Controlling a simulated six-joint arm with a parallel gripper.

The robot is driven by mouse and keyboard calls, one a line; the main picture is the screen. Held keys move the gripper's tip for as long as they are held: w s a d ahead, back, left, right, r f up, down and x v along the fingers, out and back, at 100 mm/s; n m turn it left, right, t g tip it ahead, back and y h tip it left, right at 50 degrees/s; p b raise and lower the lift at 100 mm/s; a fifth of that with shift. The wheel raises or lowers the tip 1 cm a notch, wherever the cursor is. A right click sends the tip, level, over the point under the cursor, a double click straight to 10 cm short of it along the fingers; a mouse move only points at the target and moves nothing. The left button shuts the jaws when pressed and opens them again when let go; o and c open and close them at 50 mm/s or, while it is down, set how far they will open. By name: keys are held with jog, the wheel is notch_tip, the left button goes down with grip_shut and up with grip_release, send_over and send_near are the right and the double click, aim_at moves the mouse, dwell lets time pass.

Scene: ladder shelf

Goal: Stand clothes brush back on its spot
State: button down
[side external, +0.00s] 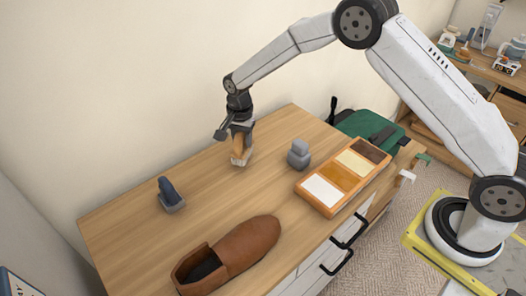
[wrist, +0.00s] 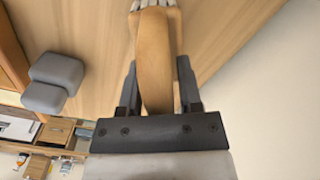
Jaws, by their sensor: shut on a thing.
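My gripper (side external: 238,128) is shut on the clothes brush (side external: 239,146), a tan wooden brush with pale bristles. The brush hangs upright below my gripper, bristles down, over the back part of the wooden top. I cannot tell whether the bristles touch the surface. In the wrist view the brush's tan body (wrist: 155,60) lies between the two dark fingers of my gripper (wrist: 157,85), with the bristles at the top edge. A tray (side external: 332,212) with white, orange, cream and brown squares lies at the right of the top. No marked spot for the brush is clear.
A grey two-part block (side external: 299,155) stands right of the brush; it shows in the wrist view (wrist: 52,82). A dark blue item on a grey base (side external: 170,195) stands at left. A brown shoe (side external: 232,252) lies in front. A green bag (side external: 370,128) is behind the tray. The middle top is clear.

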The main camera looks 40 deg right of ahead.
jog(key=shift+f, duration=1.05)
dwell(0.9)
jog(key=shift+c, duration=1)
grip_release()
jog(key=shift+r, duration=0.15)
jog(key=shift+r, duration=3.85)
